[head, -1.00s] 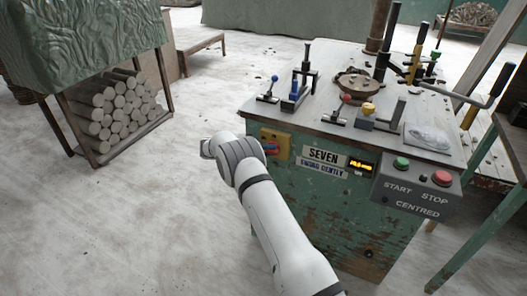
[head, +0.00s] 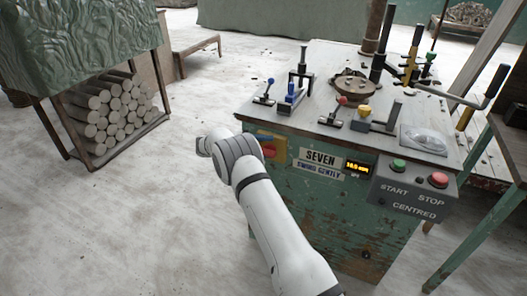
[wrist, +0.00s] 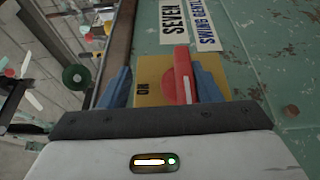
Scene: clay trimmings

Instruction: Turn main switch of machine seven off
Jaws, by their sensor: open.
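Machine seven is the worn green cabinet (head: 330,215) with a "SEVEN" sign (head: 320,159). Its main switch is a red handle (wrist: 183,75) on a yellow plate (wrist: 148,93), low in front of my wrist camera. The word "ON" shows on the plate, left of the handle. In the head view the yellow plate (head: 280,151) is partly hidden by my wrist. My gripper (wrist: 160,72) is open, with one blue finger on each side of the red handle. The handle is closer to the right finger; I cannot tell whether they touch.
A grey box with a green start button (head: 398,165) and a red stop button (head: 439,180) juts from the cabinet's right front. Several levers stand on the top (head: 345,100). A rack of clay rolls (head: 108,115) stands at left; the floor between is clear.

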